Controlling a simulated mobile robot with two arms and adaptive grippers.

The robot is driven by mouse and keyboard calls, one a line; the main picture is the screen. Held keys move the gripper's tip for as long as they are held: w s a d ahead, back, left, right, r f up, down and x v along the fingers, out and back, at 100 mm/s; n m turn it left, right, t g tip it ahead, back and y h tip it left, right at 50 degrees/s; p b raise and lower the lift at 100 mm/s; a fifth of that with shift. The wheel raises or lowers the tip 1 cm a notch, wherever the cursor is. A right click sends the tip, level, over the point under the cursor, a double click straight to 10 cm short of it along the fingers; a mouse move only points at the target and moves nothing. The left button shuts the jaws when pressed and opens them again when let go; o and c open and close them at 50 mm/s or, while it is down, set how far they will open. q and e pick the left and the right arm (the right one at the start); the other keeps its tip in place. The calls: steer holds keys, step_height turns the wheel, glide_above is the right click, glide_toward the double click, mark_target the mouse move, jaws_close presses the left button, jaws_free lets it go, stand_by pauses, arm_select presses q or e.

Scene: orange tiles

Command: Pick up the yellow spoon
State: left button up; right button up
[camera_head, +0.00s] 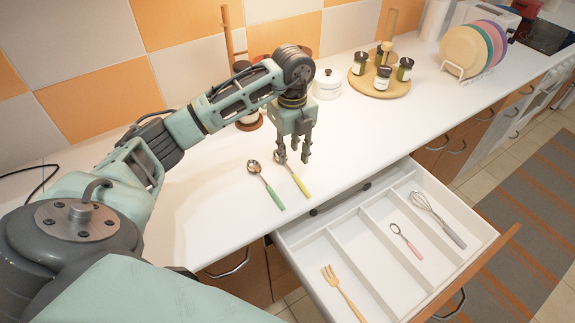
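The yellow spoon (299,184) lies on the white counter, its bowl toward the wall and its yellow handle toward the open drawer. A spoon with a green handle (273,195) lies beside it on the left. My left gripper (294,158) points down just above the bowl end of the yellow spoon. Its two fingers are apart, and one finger overlaps the spoon's upper end in the picture. I see nothing held between them. I cannot tell whether a finger touches the spoon. My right gripper is out of view.
An open drawer (316,255) below the counter has compartments holding a wooden fork (342,291), a pink-handled utensil (406,241) and a whisk (437,219). A round board (378,88) with jars, a white pot (327,85) and a plate rack (466,72) stand farther back.

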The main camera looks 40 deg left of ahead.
mark_target(291, 171)
arm_select(q)
step_height(291, 171, down, 5)
steer(key=shift+r+p, duration=0.2)
steer(key=shift+p, duration=0.95)
steer(key=shift+f, duration=0.7)
jaws_close()
